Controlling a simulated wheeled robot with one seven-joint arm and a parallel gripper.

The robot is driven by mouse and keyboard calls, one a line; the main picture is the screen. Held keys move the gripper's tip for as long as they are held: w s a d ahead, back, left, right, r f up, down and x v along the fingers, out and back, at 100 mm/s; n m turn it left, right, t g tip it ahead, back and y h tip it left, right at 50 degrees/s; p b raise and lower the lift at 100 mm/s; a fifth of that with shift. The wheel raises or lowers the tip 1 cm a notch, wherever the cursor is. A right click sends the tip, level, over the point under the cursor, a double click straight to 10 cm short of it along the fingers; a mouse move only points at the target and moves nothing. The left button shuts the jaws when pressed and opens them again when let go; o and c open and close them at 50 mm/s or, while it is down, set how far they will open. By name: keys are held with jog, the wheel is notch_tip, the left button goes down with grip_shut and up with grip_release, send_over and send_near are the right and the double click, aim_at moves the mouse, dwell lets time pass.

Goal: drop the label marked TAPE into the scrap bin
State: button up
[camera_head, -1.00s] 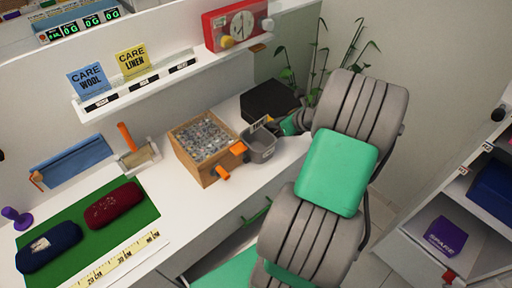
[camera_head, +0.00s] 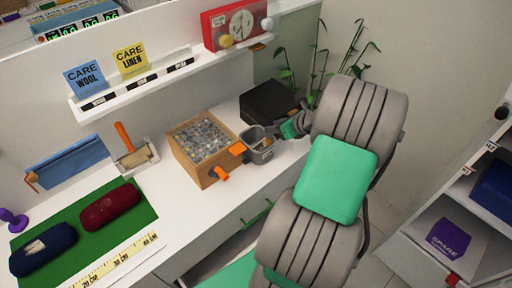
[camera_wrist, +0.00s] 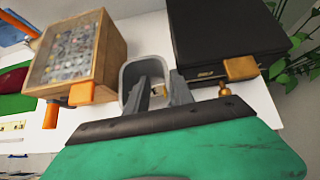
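The scrap bin is a small grey open container (camera_head: 259,156) on the white counter; its rim also shows in the wrist view (camera_wrist: 127,76). My gripper (camera_wrist: 160,92) is over the bin's opening, with its two grey fingers spread apart and nothing seen between their tips. In the head view my gripper (camera_head: 277,136) is at the bin's right side. A small pale and tan piece (camera_wrist: 158,89) shows inside the bin between the fingers. It may be the TAPE label, but no lettering is readable on it now.
A wooden box of small grey pieces (camera_head: 205,139) with orange handles stands close left of the bin. A black case (camera_head: 270,102) is behind it. A shelf with care cards (camera_head: 130,60) hangs above. Cushions lie on a green mat (camera_head: 140,206) at left.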

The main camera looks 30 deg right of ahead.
jog(key=b+v, duration=0.1)
jog(key=v, duration=0.6)
jog(key=shift+s+r, duration=0.25)
